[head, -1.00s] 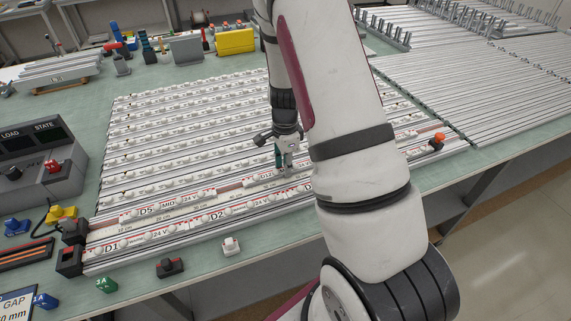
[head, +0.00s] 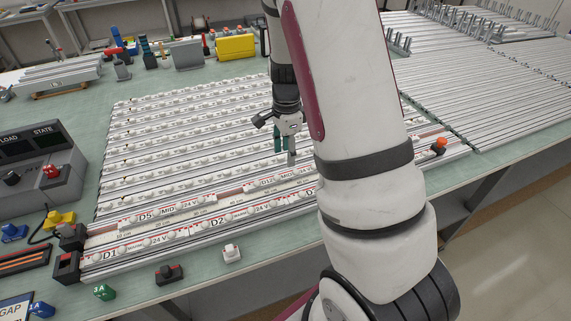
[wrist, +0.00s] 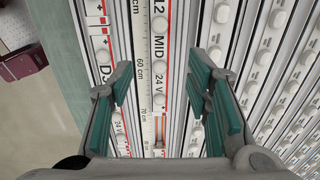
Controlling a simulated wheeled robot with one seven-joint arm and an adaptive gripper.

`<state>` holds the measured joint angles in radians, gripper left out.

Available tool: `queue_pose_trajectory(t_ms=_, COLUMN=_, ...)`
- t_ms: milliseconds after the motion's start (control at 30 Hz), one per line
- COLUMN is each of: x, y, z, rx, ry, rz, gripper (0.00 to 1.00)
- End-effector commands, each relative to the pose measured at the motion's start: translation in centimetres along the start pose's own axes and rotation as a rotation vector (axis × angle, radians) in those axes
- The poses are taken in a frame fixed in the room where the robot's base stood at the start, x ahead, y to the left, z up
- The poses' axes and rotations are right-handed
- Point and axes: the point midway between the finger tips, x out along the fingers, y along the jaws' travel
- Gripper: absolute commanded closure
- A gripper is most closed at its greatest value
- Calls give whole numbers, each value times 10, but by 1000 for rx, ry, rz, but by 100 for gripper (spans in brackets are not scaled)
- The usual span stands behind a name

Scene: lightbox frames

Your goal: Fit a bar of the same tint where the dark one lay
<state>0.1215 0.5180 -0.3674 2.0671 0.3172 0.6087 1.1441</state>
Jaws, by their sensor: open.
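A pale bar marked D12 MID (head: 283,181) lies in the second row from the front, right of a bar marked D5 MID 24 V (head: 165,210). A bare brownish stretch of channel (head: 231,194) shows between them. In the wrist view a bar marked MID 24 V (wrist: 160,82) lies along a centimetre scale. My gripper (head: 285,152) is open and empty above the rows. Its green-padded fingers (wrist: 160,92) stand apart on either side of that bar in the wrist view. I see no clearly dark bar; my arm hides part of the front rows.
Front-row bars D1 (head: 112,254) and D2 (head: 217,219) lie beside the scale. An orange knob (head: 439,145) stands at the right end. A control box (head: 35,160) stands at left. Bare rails (head: 490,100) fill the right bench. Small blocks sit along the front edge.

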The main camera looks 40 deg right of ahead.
Motion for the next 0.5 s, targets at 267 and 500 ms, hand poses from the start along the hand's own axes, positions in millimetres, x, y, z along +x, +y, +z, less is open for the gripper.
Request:
queue_pose_trajectory(t_ms=267, x=-40, y=-1, z=1, rx=-2, ry=0, rz=-1, gripper=55)
queue_pose_trajectory(t_ms=500, x=-67, y=6, z=14, rx=-95, ry=-22, rz=-27, gripper=55)
